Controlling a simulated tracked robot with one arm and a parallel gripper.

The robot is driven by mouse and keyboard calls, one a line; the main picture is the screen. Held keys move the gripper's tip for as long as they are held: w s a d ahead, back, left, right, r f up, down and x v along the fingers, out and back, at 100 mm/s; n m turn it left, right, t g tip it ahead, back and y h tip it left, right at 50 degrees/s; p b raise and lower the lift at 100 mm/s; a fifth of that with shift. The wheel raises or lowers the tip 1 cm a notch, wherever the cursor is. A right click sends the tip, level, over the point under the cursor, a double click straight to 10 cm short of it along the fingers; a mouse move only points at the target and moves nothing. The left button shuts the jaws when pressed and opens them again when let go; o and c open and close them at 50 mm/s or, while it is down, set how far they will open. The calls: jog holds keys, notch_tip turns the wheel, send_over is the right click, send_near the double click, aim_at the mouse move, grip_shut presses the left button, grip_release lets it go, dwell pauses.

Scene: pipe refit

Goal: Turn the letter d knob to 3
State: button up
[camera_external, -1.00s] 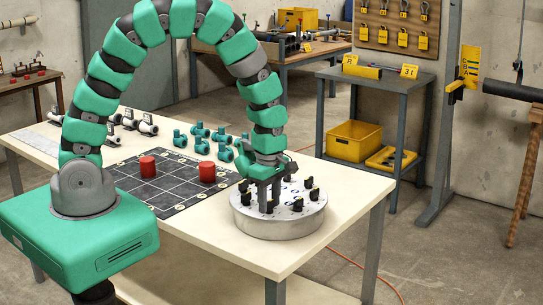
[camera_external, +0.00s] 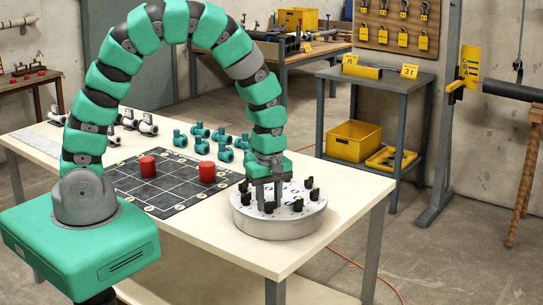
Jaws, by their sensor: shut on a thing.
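A round silver-grey dial plate (camera_external: 282,226) sits on the right end of the cream table. Several small black knobs stand in a ring on its top, among them one at the front (camera_external: 269,207) and one at the right (camera_external: 314,194). The letters and numbers are too small to read, so I cannot tell which knob is letter d. My gripper (camera_external: 269,198) points straight down over the left part of the plate. Its fingers are down at knob height and shut on a black knob, which they mostly hide.
A dark grid board (camera_external: 180,184) with two red cylinders (camera_external: 207,172) lies left of the plate. Several teal pipe fittings (camera_external: 201,146) stand behind it. The table's front strip (camera_external: 190,228) is clear. A shelf with a yellow bin (camera_external: 353,141) stands behind.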

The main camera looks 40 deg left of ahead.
jog(key=m+b, duration=0.1)
jog(key=m, duration=0.2)
jog(key=shift+f+m+b, duration=0.1)
jog(key=shift+m+b, duration=0.2)
jog(key=shift+b, duration=0.05)
jog(key=m+b, duration=0.1)
jog(key=m, duration=0.2)
jog(key=shift+m, duration=0.3)
jog(key=m+b, duration=0.1)
jog(key=m, duration=0.2)
jog(key=shift+m+b, duration=0.4)
jog(key=m+b, duration=0.1)
jog(key=m, duration=0.2)
jog(key=shift+m, duration=0.3)
jog(key=m, duration=0.3)
jog(key=shift+m, duration=0.3)
jog(key=m, duration=0.3)
jog(key=shift+r+m, duration=0.2)
jog(key=shift+m, duration=0.1)
jog(key=m, duration=0.3)
jog(key=shift+d+m, duration=0.1)
jog(key=shift+m, duration=0.2)
jog(key=shift+m+p, duration=0.55)
jog(key=shift+m, duration=1.35)
